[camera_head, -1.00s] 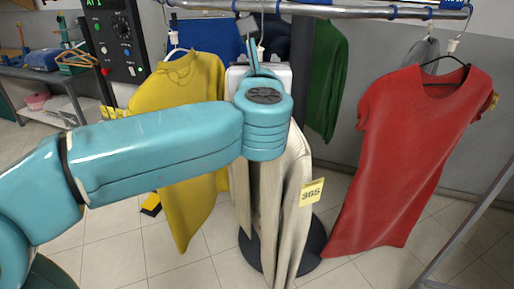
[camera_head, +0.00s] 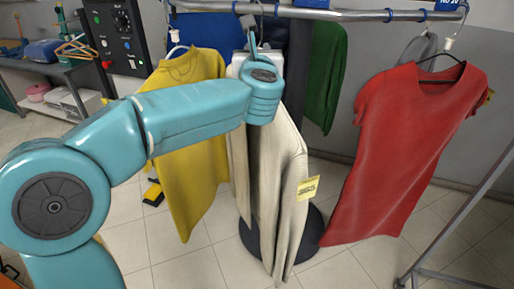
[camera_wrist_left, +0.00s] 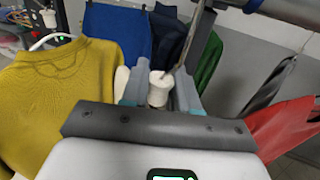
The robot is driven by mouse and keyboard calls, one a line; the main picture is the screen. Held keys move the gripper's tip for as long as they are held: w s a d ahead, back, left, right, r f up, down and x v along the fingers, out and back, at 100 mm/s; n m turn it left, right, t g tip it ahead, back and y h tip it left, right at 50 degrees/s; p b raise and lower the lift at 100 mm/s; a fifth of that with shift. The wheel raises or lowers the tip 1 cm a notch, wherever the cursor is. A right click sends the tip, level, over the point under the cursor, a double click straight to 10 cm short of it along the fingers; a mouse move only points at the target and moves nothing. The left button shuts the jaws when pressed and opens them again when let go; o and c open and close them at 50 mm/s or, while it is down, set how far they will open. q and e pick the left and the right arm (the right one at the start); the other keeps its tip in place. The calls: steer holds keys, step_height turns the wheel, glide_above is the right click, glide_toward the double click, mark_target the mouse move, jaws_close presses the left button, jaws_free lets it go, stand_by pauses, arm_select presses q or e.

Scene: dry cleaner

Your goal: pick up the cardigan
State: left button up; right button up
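The cardigan (camera_head: 284,185) is a long beige garment with a yellow tag (camera_head: 308,188). It hangs below the metal rail (camera_head: 330,14) in the middle of the head view. My left gripper (camera_head: 252,45) is at the top of its hanger, just under the rail. In the left wrist view the two fingers lie close against both sides of the white hanger neck (camera_wrist_left: 159,90), with the hook rising behind them. My wrist and forearm hide the cardigan's collar and upper left part in the head view. My right gripper is not in view.
A yellow top (camera_head: 188,150) hangs close on the left, and a red dress (camera_head: 400,150) on the right. Green (camera_head: 325,75) and blue (camera_head: 200,33) garments hang behind. A control panel (camera_head: 118,35) stands left. A dark round base (camera_head: 312,235) is on the floor behind the cardigan.

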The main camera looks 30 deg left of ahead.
arm_select(q)
jaws_close()
steer(key=shift+a, duration=0.1)
steer(key=shift+r, duration=0.1)
steer(key=shift+r, duration=1.7)
steer(key=b+v, duration=0.5)
steer(key=v, duration=1.3)
